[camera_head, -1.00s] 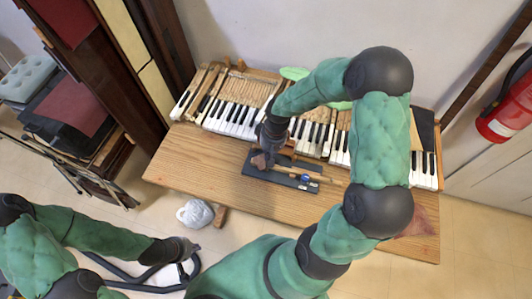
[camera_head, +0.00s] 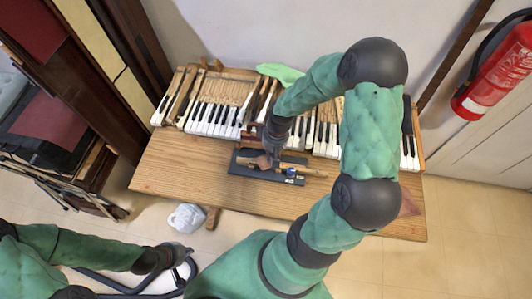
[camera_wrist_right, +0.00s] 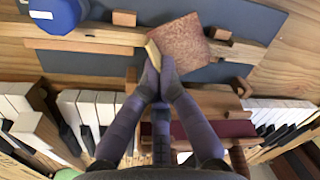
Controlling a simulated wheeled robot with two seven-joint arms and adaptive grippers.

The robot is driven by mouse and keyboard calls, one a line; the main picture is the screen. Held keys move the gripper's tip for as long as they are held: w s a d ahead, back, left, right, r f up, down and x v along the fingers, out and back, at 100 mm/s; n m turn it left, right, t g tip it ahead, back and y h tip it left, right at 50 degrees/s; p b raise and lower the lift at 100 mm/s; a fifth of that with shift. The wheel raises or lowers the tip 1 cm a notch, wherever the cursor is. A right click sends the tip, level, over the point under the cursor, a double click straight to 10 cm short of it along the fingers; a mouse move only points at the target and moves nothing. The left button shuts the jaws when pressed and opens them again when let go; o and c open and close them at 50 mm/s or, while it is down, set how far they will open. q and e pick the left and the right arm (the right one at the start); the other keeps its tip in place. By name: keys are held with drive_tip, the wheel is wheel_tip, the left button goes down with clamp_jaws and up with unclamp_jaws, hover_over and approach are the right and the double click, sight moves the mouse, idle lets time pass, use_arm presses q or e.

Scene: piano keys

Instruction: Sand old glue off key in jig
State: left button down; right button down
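A dark jig board (camera_head: 240,170) lies on the wooden table, and it also shows in the right wrist view (camera_wrist_right: 215,72). A long wooden key (camera_head: 312,171) lies along it; its strip shows in the right wrist view (camera_wrist_right: 85,47). My right gripper (camera_wrist_right: 160,75) is shut on a sanding block (camera_wrist_right: 183,42) with a reddish-brown rough face and a pale wooden side. The block is over the key's strip; I cannot tell if they touch. In the head view the right gripper (camera_head: 269,152) is above the jig's left half. My left gripper (camera_head: 184,252) is low, off the table; its fingers are unclear.
A blue object (camera_head: 291,172) stands by the jig's right half. The piano keyboard (camera_head: 215,118) runs behind the jig. A green cloth (camera_head: 280,73) lies on the keyboard's back. A pale grey bundle (camera_head: 187,217) is below the table's front edge. The table's front left (camera_head: 165,175) is clear.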

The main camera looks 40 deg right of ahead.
sight(251, 159)
drive_tip(key=shift+s+d+p, duration=0.3)
drive_tip(key=shift+s+d, duration=0.35)
drive_tip(key=shift+s, duration=0.2)
drive_tip(key=shift+s+d+p, duration=0.25)
drive_tip(key=shift+s+d, duration=0.35)
drive_tip(key=shift+s, duration=0.2)
drive_tip(key=shift+d+r, duration=0.1)
drive_tip(key=shift+w+a+f+b, duration=0.2)
drive_tip(key=shift+w+a+b, duration=0.25)
drive_tip(key=shift+w+a, duration=0.85)
drive_tip(key=shift+w+a+b, duration=0.35)
drive_tip(key=shift+w+a, duration=0.95)
drive_tip(key=shift+w, duration=0.3)
drive_tip(key=shift+w+a+b, duration=0.35)
drive_tip(key=shift+w+a, duration=0.9)
drive_tip(key=shift+w, duration=0.3)
drive_tip(key=shift+r, duration=0.15)
drive_tip(key=shift+r+p, duration=2.35)
drive_tip(key=shift+r, duration=0.55)
